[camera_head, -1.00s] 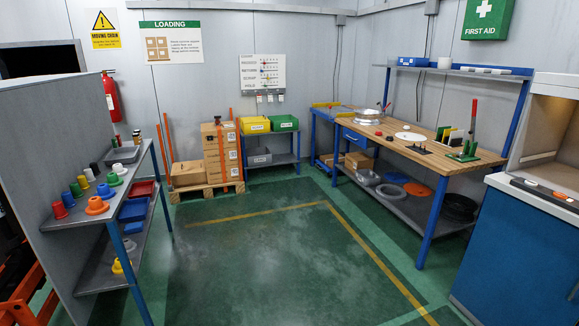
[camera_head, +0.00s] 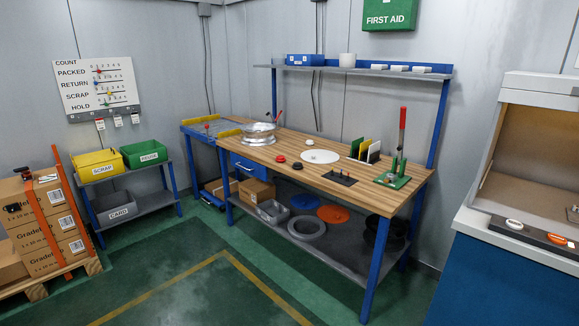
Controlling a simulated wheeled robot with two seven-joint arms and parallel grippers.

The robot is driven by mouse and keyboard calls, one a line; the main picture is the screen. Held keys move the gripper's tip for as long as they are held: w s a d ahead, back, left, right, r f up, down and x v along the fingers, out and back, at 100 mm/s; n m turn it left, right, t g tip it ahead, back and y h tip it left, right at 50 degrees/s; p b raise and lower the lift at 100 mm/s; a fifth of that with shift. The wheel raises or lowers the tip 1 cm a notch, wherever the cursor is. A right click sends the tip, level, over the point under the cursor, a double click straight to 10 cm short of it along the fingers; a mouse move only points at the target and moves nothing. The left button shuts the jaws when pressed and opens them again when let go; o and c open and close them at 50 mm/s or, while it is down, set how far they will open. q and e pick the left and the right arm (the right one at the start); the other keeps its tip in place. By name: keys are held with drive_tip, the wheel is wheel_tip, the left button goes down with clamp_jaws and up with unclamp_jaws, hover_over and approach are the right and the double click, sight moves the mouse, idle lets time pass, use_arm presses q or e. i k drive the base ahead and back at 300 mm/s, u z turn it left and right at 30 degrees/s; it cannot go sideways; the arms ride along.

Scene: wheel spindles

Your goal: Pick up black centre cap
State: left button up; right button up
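A small dark round piece (camera_head: 298,166), which looks like the black centre cap, lies on the wooden workbench top (camera_head: 240,150). It sits just right of and in front of a red cap (camera_head: 281,158), and left of a white disc (camera_head: 320,156). It is small in the view, so its details cannot be made out. Neither of my grippers is in view.
A silver wheel (camera_head: 258,134) lies on the bench's left part. A black pegged plate (camera_head: 340,178) and a green stand with a red-topped post (camera_head: 393,180) are to the right. A blue cabinet (camera_head: 490,285) stands at the right. The floor in front is clear.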

sight(296, 165)
drive_tip(key=z, duration=0.55)
drive_tip(key=i, duration=1.8)
drive_tip(key=z, duration=0.5)
